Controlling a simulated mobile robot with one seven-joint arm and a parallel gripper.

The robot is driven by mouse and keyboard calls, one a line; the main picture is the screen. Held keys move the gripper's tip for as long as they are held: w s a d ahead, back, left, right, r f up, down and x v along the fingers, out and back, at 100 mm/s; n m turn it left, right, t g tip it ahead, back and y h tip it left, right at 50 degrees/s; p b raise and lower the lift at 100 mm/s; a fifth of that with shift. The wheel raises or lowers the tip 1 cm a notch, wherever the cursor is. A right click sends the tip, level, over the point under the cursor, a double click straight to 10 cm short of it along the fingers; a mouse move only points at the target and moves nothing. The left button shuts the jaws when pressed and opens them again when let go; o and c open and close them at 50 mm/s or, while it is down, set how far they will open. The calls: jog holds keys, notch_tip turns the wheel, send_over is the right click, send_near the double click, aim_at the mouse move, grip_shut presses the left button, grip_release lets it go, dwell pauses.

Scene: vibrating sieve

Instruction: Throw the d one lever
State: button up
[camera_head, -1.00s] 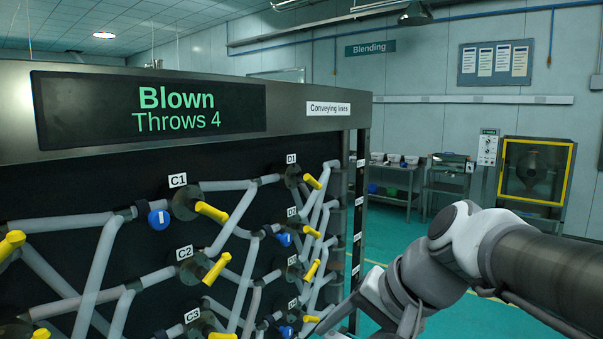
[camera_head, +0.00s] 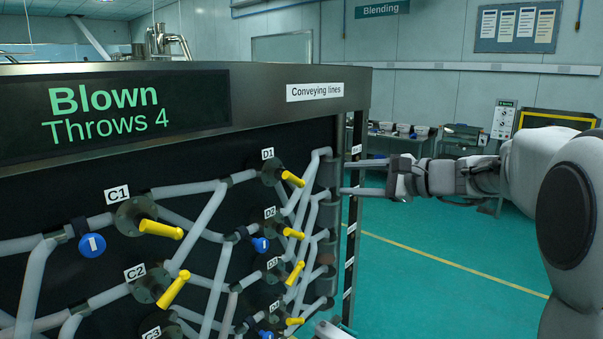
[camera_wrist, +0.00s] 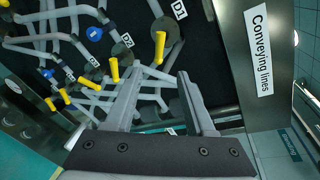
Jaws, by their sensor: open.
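The D1 lever (camera_head: 292,178) is a yellow handle on a dark round valve at the upper right of the panel, beside its D1 label (camera_head: 267,153). It slants down to the right. My gripper (camera_head: 345,177) is open and empty at the panel's right edge, pointing left toward the lever at about its height. In the wrist view the D1 lever (camera_wrist: 160,47) shows beyond the fingertips, in line with the gap of my gripper (camera_wrist: 160,76). The lever appears apart from the fingers.
Several other yellow levers sit close by, including D2 (camera_head: 293,233) below D1 and C1 (camera_head: 160,229) to the left. Grey pipes cross the panel around them. The panel's right frame post (camera_head: 356,215) stands near my gripper. The green floor (camera_head: 440,270) to the right is clear.

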aim_at(296, 179)
jog(key=p+x, duration=0.3)
jog(key=x, duration=1.4)
jog(key=shift+w+a+p, duration=0.1)
jog(key=shift+a+p, duration=0.05)
jog(key=shift+p, duration=0.25)
grip_shut()
